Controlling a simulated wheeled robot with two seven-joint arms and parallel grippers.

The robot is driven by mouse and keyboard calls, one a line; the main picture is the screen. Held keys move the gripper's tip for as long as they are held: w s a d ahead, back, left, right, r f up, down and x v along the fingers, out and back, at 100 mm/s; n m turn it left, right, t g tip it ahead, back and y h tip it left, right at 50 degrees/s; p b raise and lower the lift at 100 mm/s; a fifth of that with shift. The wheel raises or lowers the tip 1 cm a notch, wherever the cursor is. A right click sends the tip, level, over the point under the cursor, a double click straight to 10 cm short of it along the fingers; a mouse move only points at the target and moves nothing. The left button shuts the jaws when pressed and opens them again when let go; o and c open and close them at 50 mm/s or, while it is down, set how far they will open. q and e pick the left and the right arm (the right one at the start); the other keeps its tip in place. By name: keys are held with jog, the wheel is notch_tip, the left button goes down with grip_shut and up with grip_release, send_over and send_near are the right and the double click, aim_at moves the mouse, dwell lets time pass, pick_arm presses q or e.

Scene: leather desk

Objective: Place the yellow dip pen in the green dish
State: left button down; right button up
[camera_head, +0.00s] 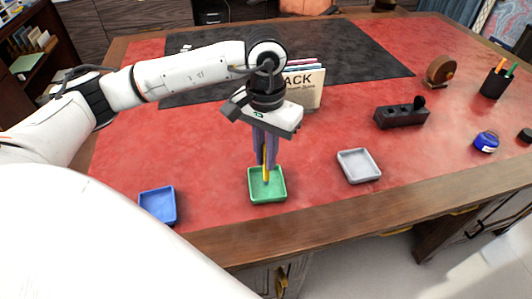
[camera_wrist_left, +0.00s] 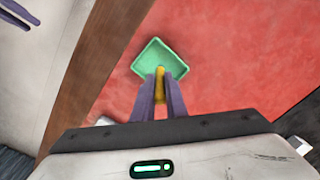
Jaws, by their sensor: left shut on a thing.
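The green dish (camera_head: 278,196) lies on the red leather near the desk's front edge. My left gripper (camera_head: 266,160) points down above it, shut on the yellow dip pen (camera_head: 266,174). The pen hangs roughly upright, its lower end over the dish's inside; I cannot tell whether it touches the bottom. In the left wrist view the green dish (camera_wrist_left: 148,55) lies beyond the purple fingers, with the yellow pen (camera_wrist_left: 160,80) between them and overlapping the dish. The pen's upper part is hidden by the fingers.
A blue dish (camera_head: 158,205) lies to the left and a grey dish (camera_head: 359,166) to the right. A dark pen stand (camera_head: 402,117), blue ink bottle (camera_head: 486,142) and pen cup (camera_head: 494,84) stand farther right. Books (camera_head: 308,88) stand behind my left gripper.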

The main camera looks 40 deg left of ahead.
pick_arm(q)
jog(key=shift+f, duration=0.15)
jog(key=c, duration=1.8)
grip_release()
jog(key=shift+o, duration=0.2)
notch_tip(320, 180, up, 12)
jog(key=shift+r, duration=0.25)
